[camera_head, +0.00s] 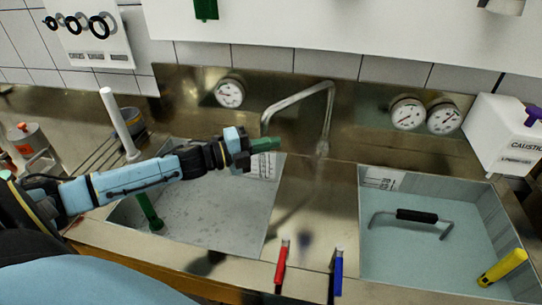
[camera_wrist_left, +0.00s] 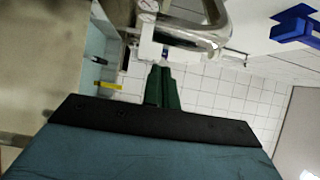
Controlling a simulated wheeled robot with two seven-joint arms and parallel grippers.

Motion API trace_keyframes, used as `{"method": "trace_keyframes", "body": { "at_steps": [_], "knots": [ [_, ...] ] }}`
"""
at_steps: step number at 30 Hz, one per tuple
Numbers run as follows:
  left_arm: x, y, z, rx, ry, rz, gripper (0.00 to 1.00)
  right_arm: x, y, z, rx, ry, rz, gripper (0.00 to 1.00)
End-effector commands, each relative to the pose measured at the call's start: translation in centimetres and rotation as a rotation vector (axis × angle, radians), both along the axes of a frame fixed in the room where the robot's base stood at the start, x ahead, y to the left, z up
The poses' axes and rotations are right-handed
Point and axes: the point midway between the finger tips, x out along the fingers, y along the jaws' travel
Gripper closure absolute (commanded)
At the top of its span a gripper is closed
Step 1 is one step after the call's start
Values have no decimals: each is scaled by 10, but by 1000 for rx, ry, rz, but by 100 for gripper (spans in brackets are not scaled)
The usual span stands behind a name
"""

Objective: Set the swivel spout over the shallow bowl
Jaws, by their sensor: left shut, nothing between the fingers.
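The swivel spout (camera_head: 296,98) is a bent metal pipe behind the sink. The left bowl (camera_head: 215,205) has a pale grey floor; the right bowl (camera_head: 400,255) looks pale blue. I cannot tell for sure which is the shallow one. In the left wrist view the fingers (camera_wrist_left: 163,88) are together, with the spout (camera_wrist_left: 205,40) just beyond. Contact is unclear. My right gripper is not in view.
Red (camera_head: 282,265) and blue (camera_head: 338,272) levers stand at the front of the divider. A black-handled bar (camera_head: 415,216) and a yellow-handled thing (camera_head: 503,267) are at the right bowl. A white stick (camera_head: 117,120) stands left. A caustic box (camera_head: 505,140) is at the right.

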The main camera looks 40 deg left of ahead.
Motion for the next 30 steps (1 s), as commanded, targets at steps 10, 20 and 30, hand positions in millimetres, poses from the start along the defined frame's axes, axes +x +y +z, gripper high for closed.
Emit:
{"method": "trace_keyframes", "body": {
  "at_steps": [10,20,30],
  "knots": [
    [18,62,-4,1,-2,-10,100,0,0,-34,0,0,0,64],
    [30,97,-2,-1,0,-9,100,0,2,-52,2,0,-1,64],
    [32,102,0,-1,0,-11,100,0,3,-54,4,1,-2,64]
  ]
}}
